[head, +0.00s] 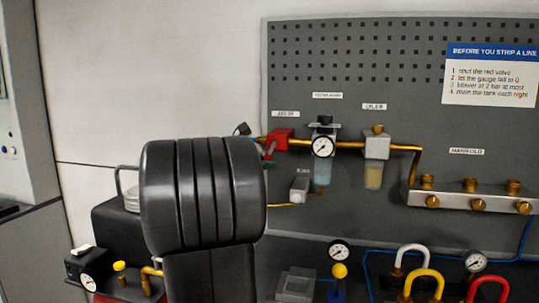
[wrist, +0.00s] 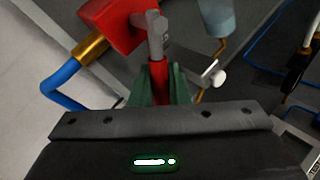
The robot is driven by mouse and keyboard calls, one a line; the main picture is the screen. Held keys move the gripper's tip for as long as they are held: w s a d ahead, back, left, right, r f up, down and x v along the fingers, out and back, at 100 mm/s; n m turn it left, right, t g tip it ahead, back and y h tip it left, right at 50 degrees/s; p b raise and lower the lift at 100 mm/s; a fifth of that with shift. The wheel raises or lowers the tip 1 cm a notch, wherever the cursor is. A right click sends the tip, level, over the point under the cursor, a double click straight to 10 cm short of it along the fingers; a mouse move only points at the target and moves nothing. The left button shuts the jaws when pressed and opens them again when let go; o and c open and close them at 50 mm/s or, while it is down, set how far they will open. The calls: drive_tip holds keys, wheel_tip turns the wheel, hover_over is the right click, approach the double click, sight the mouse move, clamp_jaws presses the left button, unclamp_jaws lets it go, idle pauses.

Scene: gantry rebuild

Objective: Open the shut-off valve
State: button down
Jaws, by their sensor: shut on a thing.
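The shut-off valve (head: 279,139) is a red block on the brass pipe line of the grey pegboard, with a blue hose at its left. In the wrist view, its red body (wrist: 108,22) shows at the upper left with a brass fitting beside it. Its lever (wrist: 157,35) is grey with a red grip (wrist: 158,72). My gripper (wrist: 158,88) has green fingers on both sides of the red grip and is shut on it. In the head view, my dark arm hides most of the gripper and lever.
A small grey box (head: 299,188) hangs below. A sign (head: 491,75) hangs upper right.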

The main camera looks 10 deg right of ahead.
drive_tip(key=a+r+m+y+p, duration=0.1)
drive_tip(key=p, duration=0.1)
drive_tip(key=a+r+m+y+p, duration=0.1)
drive_tip(key=m+y+p, duration=0.1)
drive_tip(key=shift+w+r, duration=0.1)
drive_tip(key=shift+w, duration=0.25)
drive_tip(key=shift+w+a+r+m+t+y+p, duration=0.2)
drive_tip(key=shift+r+m+y+p, duration=0.25)
drive_tip(key=shift+m+y+p, duration=0.3)
drive_tip(key=shift+s+a+r+m+t+y+p, duration=0.1)
drive_tip(key=shift+r+m+t+y+p, duration=0.15)
drive_tip(key=shift+r+m+y+p, duration=0.4)
drive_tip(key=shift+w+a+r+m+t+y+p, duration=0.1)
drive_tip(key=shift+r+m+t+y+p, duration=0.15)
drive_tip(key=shift+m+y+p, duration=0.5)
drive_tip(key=shift+y, duration=0.35)
drive_tip(key=c, duration=1.5)
unclamp_jaws()
drive_tip(key=b+v, duration=0.1)
drive_tip(key=v, duration=1.3)
